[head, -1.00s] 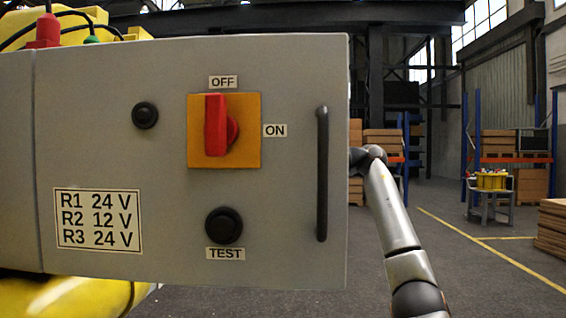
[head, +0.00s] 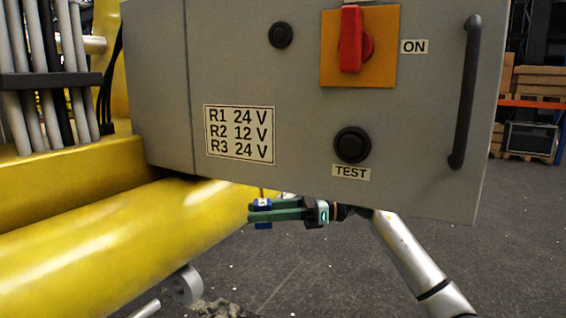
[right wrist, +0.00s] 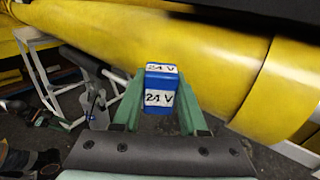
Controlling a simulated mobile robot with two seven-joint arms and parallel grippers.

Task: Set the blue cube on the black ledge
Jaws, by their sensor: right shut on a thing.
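The blue cube (right wrist: 160,89) with white "24 V" labels is between the green fingers of my right gripper (right wrist: 158,98) in the right wrist view. In the head view the right gripper (head: 262,212) pokes out below the grey cabinet, shut on the blue cube (head: 263,203), which is mostly hidden by the fingers. The cube is in the air beside a yellow boom tube. I cannot make out the black ledge for certain in either view. My left gripper is not in view.
The grey cabinet (head: 300,160) with red switch, TEST button and black handle (head: 465,92) hangs right above my right arm. The yellow boom tube (head: 120,240) lies to the left of the gripper. Cables in a black clamp (head: 50,82) stand at upper left. Floor below is open.

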